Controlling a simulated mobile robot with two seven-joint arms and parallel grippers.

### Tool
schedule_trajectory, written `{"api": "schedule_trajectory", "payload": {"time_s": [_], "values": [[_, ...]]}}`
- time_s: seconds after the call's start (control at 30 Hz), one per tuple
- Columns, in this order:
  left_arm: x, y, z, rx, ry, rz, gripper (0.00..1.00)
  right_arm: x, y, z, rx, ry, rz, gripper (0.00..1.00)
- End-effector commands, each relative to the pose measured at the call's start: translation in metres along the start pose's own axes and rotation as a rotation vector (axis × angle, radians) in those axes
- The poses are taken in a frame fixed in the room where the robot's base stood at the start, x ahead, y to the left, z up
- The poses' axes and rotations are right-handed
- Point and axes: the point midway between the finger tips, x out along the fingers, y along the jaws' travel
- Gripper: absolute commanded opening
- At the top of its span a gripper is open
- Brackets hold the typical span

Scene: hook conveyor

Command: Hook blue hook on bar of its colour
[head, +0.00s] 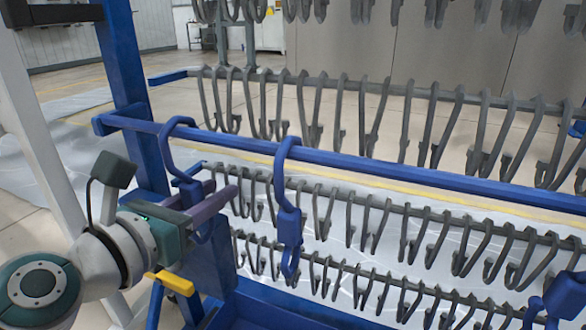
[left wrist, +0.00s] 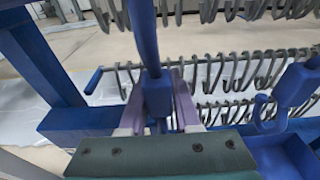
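A blue hook (head: 168,150) is at the left part of the blue bar (head: 350,165), its curved top looped over the bar and its block hanging below. My left gripper (head: 213,197) is at that block, just below the bar. In the left wrist view the hook's block (left wrist: 158,96) sits between the two purple-grey fingers, which press close on both sides. Another blue hook (head: 289,215) hangs from the bar further right, clear of the gripper; it also shows in the left wrist view (left wrist: 294,86). My right gripper is not in view.
Rows of grey hooks (head: 365,110) hang on rails behind and below the bar. A blue post (head: 125,60) stands at the left. A blue block-like part (head: 568,294) shows at the lower right edge, partly cut off. The bar between the second hook and the right edge is bare.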

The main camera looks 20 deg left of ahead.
Motion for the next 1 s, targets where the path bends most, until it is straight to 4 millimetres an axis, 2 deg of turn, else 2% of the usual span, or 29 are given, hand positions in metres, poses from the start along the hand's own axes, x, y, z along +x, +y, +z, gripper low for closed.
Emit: {"api": "schedule_trajectory", "payload": {"time_s": [0.03,0.27,0.57,0.67,1.0], "values": [[0.0,0.0,0.0,0.0,0.0,0.0,0.37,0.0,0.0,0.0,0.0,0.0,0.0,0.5],[0.0,0.0,0.001,0.0,-0.004,0.001,0.62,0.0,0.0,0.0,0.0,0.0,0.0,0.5],[-0.003,0.0,0.002,0.0,-0.004,0.001,0.62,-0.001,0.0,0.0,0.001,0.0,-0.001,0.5],[-0.013,0.0,0.002,0.001,-0.003,0.001,0.62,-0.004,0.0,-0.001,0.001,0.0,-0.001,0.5],[-0.074,0.0,0.0,0.002,-0.001,-0.001,0.62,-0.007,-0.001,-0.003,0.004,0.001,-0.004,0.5]]}}
